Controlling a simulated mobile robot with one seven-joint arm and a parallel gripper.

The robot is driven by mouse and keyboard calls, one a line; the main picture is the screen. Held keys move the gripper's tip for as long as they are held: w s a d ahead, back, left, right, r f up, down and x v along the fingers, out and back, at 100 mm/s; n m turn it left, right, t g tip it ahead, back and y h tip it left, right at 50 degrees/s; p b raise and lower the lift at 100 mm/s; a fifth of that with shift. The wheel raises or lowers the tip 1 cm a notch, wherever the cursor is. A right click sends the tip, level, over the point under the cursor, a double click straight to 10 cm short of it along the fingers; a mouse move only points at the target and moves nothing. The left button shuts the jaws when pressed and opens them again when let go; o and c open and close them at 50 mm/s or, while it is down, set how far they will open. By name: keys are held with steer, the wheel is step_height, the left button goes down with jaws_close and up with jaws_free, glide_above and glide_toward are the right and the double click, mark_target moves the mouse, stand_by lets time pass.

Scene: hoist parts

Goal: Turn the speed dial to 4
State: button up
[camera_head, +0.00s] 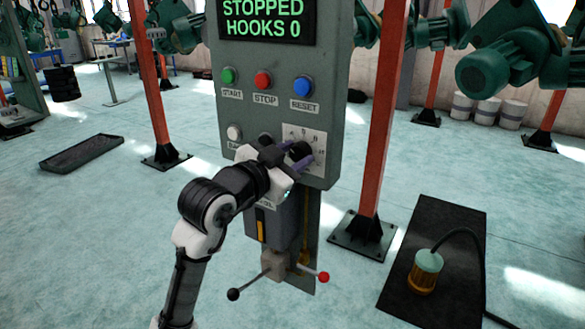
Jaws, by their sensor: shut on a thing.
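The speed dial (300,150) is a black knob on a pale numbered plate (319,141) at the lower right of the grey control panel (328,60). My gripper (302,158) is at the dial, with its fingers closed on the knob. The gripper and wrist hide part of the dial and of its scale. I cannot tell which number the dial points to. The panel's display (265,20) reads "STOPPED HOOKS 0" in green letters.
Green (228,75), red (263,80) and blue (303,86) buttons sit above the dial. A white button (234,132) is to its left. Below are levers with a red ball (323,277) and a black ball (233,294). Orange posts (383,120) stand beside the panel.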

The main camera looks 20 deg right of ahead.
steer(key=shift+m+b, duration=0.9)
steer(key=shift+m, duration=0.3)
steer(key=o, duration=1)
steer(key=b+v, duration=0.2)
steer(key=v, duration=1.1)
steer(key=shift+s+a+r+b, duration=0.2)
steer(key=shift+s+a+b, duration=0.05)
steer(key=shift+s+b, duration=0.15)
